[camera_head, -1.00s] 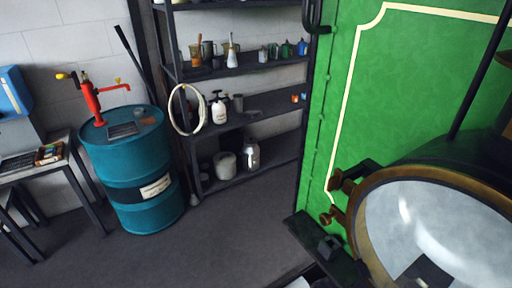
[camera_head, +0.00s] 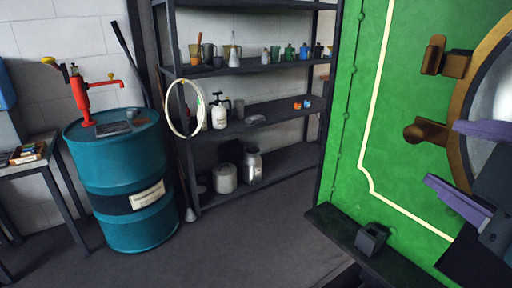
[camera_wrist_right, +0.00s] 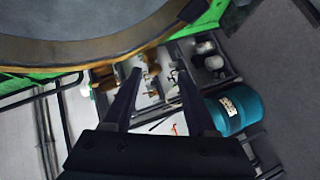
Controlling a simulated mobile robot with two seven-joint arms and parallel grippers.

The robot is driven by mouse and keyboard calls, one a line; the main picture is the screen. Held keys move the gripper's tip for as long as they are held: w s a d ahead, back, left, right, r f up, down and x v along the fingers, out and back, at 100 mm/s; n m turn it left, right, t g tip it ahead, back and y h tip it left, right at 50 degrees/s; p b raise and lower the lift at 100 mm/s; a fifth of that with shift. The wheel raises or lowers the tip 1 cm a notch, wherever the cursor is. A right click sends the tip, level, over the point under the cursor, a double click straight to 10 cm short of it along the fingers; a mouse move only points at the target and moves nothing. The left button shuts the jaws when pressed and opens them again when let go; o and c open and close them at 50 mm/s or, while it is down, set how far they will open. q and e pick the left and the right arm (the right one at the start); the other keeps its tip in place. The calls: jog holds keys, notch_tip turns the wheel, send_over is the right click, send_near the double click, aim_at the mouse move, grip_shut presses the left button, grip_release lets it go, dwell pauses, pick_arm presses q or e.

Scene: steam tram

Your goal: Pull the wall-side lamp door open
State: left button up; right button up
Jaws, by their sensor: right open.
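The lamp door has a round glass (camera_head: 507,97) in a brass rim (camera_head: 462,110), cut off by the right edge of the head view. A brass knob (camera_head: 425,132) sticks out at its left, below a brass bracket (camera_head: 442,60). My right gripper (camera_head: 441,153) is open and empty, its purple fingers pointing left just below and right of the knob. In the right wrist view the lamp's rim (camera_wrist_right: 75,50) fills the upper left, beyond the open fingers (camera_wrist_right: 158,72). I cannot tell whether the fingers touch the knob. My left gripper is not in view.
The green tram wall (camera_head: 385,110) stands behind the lamp, with a dark ledge (camera_head: 335,228) holding a small black block (camera_head: 371,239) below. A blue drum (camera_head: 125,180) and dark shelves (camera_head: 270,110) with several cans stand left. The floor (camera_head: 250,240) between is clear.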

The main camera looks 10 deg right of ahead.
jog(key=n+t+b, duration=0.1)
jog(key=b, duration=0.1)
jog(key=w+a+f+n+t+h+b, duration=0.1)
jog(key=n+t+b, duration=0.1)
jog(key=b, duration=0.1)
jog(key=shift+w+f+n, duration=0.1)
jog(key=shift+f+n, duration=0.1)
jog(key=shift+n, duration=0.1)
jog(key=shift+w+d+r, duration=0.1)
jog(key=shift+w+r, duration=0.05)
pick_arm(q)
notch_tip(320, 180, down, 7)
jog(key=p, duration=0.1)
pick_arm(e)
jog(key=x, duration=0.9)
jog(key=shift+w, duration=0.3)
jog(key=shift+d+r, duration=0.1)
jog(key=shift+c, duration=0.4)
grip_shut()
